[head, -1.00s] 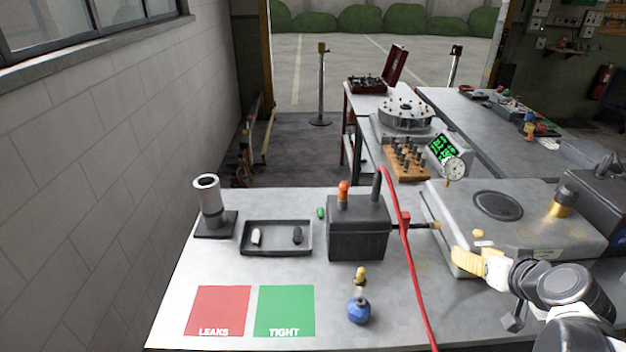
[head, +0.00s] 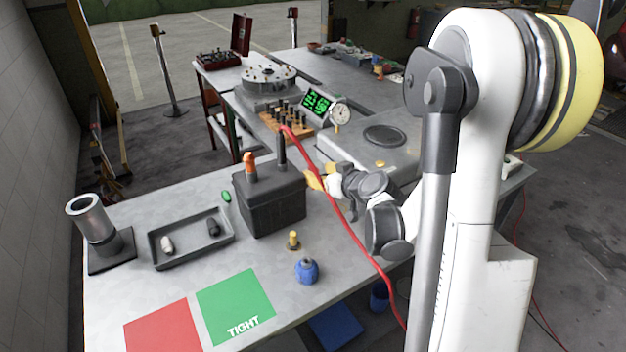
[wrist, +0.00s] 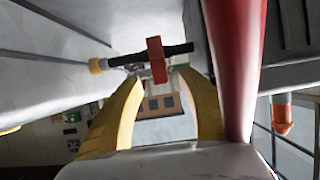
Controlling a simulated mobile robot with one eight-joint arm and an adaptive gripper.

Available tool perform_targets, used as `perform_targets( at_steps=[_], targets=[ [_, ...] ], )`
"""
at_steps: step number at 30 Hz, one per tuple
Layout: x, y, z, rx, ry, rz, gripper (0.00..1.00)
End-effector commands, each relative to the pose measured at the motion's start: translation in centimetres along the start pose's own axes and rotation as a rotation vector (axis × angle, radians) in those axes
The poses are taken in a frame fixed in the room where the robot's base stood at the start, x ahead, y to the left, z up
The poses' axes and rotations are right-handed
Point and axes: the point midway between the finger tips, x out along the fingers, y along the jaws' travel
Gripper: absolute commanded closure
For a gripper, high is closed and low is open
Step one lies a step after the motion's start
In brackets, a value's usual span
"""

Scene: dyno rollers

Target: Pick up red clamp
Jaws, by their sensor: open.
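The red clamp (wrist: 156,60) shows in the wrist view as a small red block around a black rod with a yellow end. My gripper (wrist: 160,76) is open, its yellow fingers pointing at the clamp from either side. The clamp appears at or just beyond the fingertips; I cannot tell whether they touch it. In the head view my gripper (head: 314,181) is at the right side of the dark box (head: 270,202). The clamp cannot be made out there, behind the gripper and hose.
A red hose (head: 343,203) runs past my gripper and down over the table edge; it also passes close by the right finger in the wrist view (wrist: 235,60). A yellow-topped fitting (head: 293,241) and a blue fitting (head: 307,271) stand in front of the box. A tray (head: 190,238) lies left.

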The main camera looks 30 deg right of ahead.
Motion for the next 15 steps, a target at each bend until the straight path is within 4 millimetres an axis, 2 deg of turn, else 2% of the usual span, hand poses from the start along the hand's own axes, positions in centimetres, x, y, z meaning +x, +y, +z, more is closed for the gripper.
perform_targets(
  at_steps=[3,6,13,14,15],
  targets=[
    [2.0,0.0,0.0,-0.002,-0.001,-0.003,0.55],
    [2.8,0.0,-0.1,0.000,0.000,-0.001,0.55],
    [2.9,0.0,-0.2,-0.001,-0.001,-0.001,0.55],
    [2.9,0.0,-0.2,-0.001,-0.001,-0.001,0.59],
    [2.9,0.0,-0.2,-0.001,-0.001,-0.001,0.72]
  ],
)
